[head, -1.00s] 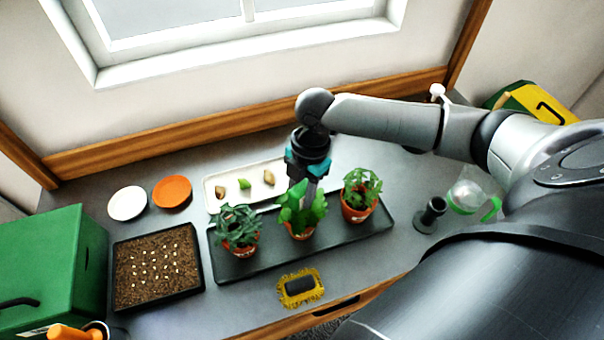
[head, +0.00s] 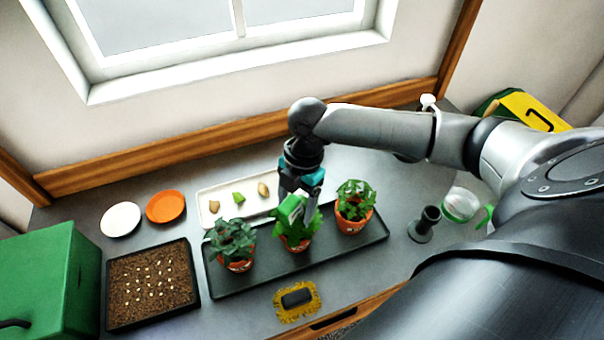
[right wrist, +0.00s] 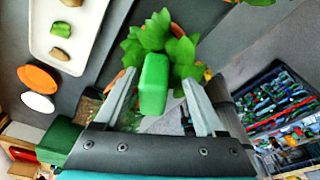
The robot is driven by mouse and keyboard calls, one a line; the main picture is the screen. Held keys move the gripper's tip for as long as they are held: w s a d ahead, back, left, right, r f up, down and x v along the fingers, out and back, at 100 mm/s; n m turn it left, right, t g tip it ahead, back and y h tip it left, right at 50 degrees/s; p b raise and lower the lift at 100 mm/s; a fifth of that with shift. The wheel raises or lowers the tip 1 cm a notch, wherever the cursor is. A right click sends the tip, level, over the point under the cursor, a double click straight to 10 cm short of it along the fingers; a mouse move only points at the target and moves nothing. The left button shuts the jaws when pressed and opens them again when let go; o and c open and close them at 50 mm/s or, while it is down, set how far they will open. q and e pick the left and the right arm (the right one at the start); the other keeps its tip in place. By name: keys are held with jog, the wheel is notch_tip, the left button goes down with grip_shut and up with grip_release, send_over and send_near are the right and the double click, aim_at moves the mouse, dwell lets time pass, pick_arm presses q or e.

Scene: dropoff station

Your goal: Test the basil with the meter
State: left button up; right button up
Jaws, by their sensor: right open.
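My right gripper (head: 301,202) is over the middle potted plant, with its fingers apart. A bright green block (right wrist: 154,84), probably the meter, stands between the fingers in the right wrist view, with a clear gap on its right side. It also shows in the head view (head: 290,209), over the middle pot. Whether its lower end is in the soil is hidden. The middle plant (right wrist: 184,54) has broad bright leaves and looks like the basil; its terracotta pot (head: 295,244) has a label too small to read. My left gripper is out of view.
A dark tray (head: 268,278) also holds a darker-leaved plant (head: 231,240) at left and another plant (head: 354,205) at right. A white tray (head: 215,196) lies behind. A seed tray (head: 150,285), yellow-fringed brush (head: 297,299) and dark stand (head: 425,224) are nearby.

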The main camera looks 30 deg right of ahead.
notch_tip(320, 180, up, 14)
jog(key=d, duration=0.2)
jog(key=shift+w+d+r+p, duration=0.2)
jog(key=shift+w+d+p, duration=0.15)
jog(key=shift+w, duration=0.05)
